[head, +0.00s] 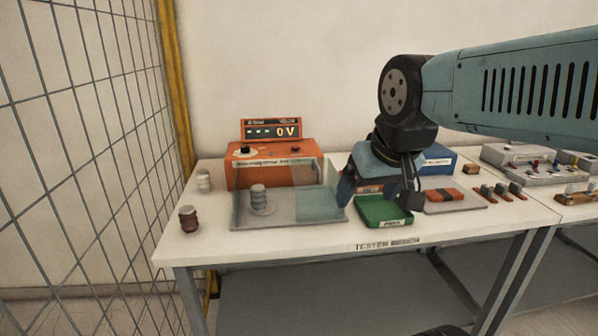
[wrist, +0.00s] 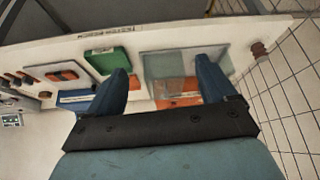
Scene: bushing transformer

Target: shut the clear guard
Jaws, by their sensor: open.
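The clear guard (head: 319,203) is a see-through, blue-green tinted panel over the right part of a grey base plate (head: 240,222) in front of the orange tester (head: 270,176). A grey ribbed bushing (head: 258,196) stands on the plate left of the guard, uncovered by the tinted panel. In the wrist view the guard (wrist: 164,66) shows between my fingers. My gripper (head: 378,196) is open and empty, pointing down at the guard's right side and the green tray. It cannot be told whether a finger touches the guard. Both blue fingers show in the wrist view (wrist: 162,88).
A green tray (head: 383,211) lies right of the guard, below my gripper. A display (head: 271,130) reading 0 V stands on the tester. A brown bushing (head: 189,219) and a pale one (head: 204,181) stand at the left. A mesh fence (head: 90,130) borders the bench's left side.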

